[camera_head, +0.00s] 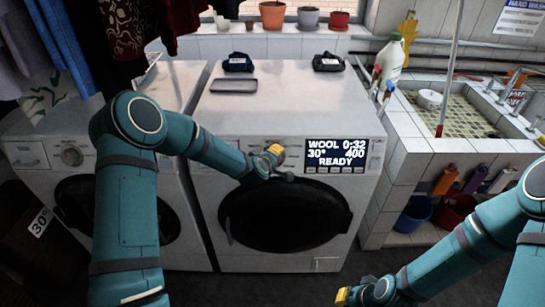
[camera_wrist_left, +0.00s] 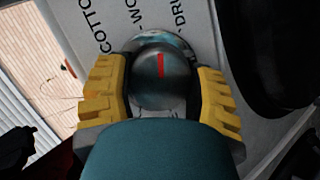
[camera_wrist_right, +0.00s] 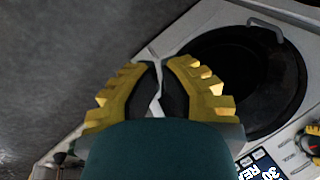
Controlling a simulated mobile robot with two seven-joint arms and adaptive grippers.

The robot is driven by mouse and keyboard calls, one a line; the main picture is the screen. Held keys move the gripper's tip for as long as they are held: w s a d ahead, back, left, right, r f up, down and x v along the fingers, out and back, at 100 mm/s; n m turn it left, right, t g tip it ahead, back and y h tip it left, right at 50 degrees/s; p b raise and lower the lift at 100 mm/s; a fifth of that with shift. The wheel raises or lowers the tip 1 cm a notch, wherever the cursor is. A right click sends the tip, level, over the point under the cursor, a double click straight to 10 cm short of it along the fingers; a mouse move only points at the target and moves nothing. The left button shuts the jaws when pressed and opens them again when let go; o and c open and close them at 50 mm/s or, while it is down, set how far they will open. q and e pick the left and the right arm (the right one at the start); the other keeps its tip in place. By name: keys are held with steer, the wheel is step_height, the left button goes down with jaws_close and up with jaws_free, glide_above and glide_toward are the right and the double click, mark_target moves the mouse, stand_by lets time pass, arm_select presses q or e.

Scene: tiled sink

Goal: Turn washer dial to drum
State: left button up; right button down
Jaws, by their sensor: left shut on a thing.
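The dial (camera_wrist_left: 158,88) is a round dark grey knob with a red mark, on the front panel of the right washer (camera_head: 290,105). The left wrist view shows partly cut-off labels around it, beginning COTTO, WO and DRU. The red mark leans slightly left, toward the WO label. The washer's display (camera_head: 337,155) reads WOOL 0:32, 30°, 400, READY. My left gripper (camera_wrist_left: 160,92) is shut on the dial, one yellow finger on each side. In the head view it hides most of the dial. My right gripper (camera_wrist_right: 161,70) is empty, fingers close together with a narrow gap, low before the washer.
A second washer (camera_head: 75,152) stands at the left, partly behind my left arm. Dark cloths and a small tray (camera_head: 234,86) lie on the right washer. Clothes hang at upper left.

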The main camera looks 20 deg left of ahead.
arm_select(q)
steer(key=shift+w+r+m+g+y+p, duration=0.15)
steer(key=shift+r+m+g+y+p, duration=0.2)
steer(key=shift+m+p, duration=0.6)
steer(key=shift+f+m+g+y+p, duration=0.1)
steer(key=shift+m+g+y+p, duration=0.3)
steer(key=shift+m, duration=0.95)
steer(key=o, duration=1.2)
steer(key=shift+f, duration=0.15)
steer(key=v, duration=1.2)
steer(key=shift+d, duration=0.1)
steer(key=shift+f, duration=0.1)
